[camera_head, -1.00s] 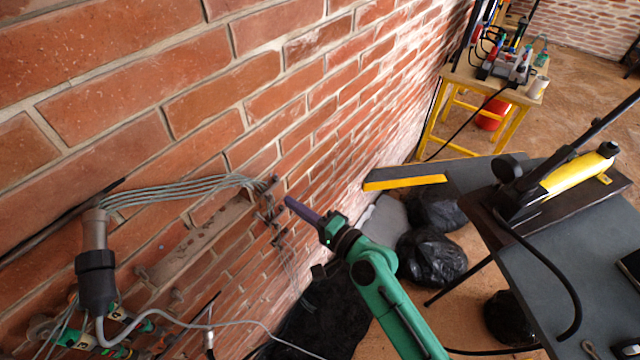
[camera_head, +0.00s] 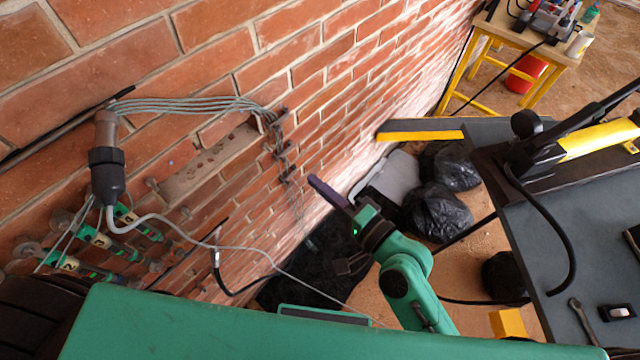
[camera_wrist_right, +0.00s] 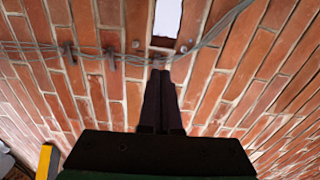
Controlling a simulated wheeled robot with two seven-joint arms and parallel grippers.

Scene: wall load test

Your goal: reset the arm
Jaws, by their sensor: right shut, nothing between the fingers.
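My right arm (camera_head: 405,285), green with dark joints, reaches up from the lower middle of the head view. Its right gripper (camera_head: 318,184) has dark purple-grey fingers pointing up and left toward the brick wall (camera_head: 330,60). In the right wrist view the two fingers (camera_wrist_right: 161,82) lie side by side, shut and empty, pointing at the wall. Grey cables and a pale rectangular patch (camera_wrist_right: 167,18) show beyond the tips. The exact gap to the wall is unclear. My left gripper is not in view.
Grey cables (camera_head: 190,104) run along the wall from a dark cylindrical connector (camera_head: 105,170) to small hooks. Black bags (camera_head: 440,205) lie on the floor. A dark table (camera_head: 560,240) with a yellow cylinder tool stands right.

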